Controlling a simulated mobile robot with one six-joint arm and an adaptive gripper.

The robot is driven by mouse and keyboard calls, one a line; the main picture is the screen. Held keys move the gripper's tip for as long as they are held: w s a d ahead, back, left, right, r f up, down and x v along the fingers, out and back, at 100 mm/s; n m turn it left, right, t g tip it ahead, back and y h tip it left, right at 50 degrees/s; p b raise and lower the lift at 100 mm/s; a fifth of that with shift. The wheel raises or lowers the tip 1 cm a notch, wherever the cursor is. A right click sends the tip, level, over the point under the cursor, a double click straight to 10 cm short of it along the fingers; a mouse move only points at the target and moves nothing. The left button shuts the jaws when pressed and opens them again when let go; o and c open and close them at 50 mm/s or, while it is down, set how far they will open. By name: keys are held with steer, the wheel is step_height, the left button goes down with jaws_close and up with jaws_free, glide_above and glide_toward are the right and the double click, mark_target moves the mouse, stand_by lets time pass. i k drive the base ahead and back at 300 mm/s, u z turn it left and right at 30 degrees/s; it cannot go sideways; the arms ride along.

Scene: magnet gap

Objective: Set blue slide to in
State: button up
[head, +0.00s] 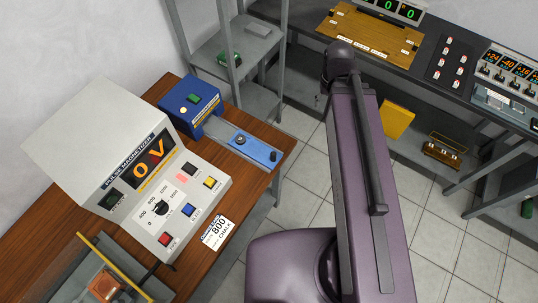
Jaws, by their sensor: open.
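The blue slide (262,151) is a flat blue plate on the wooden bench, near its right edge. It has a round dark knob on its top and a small dark knob at its outer right end. A grey rail (214,130) runs from it to a blue box (184,108) with a green switch on top. The slide stands out from the box, with a stretch of bare rail between them. My purple arm rises to the right of the bench, apart from the slide. My gripper does not show in the head view.
A white pulse magnetizer (98,140) reading "0 V", with a dial and several coloured buttons, stands left of the slide. A card marked 800 (217,234) lies in front. Grey shelves (232,50) stand behind. Tiled floor is open between the bench and the dark counter (452,75) at right.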

mark_target(269, 157)
steer(key=u, duration=0.25)
steer(key=k, duration=1.7)
steer(key=z, duration=0.45)
steer(key=i, duration=1)
steer(key=z, duration=0.1)
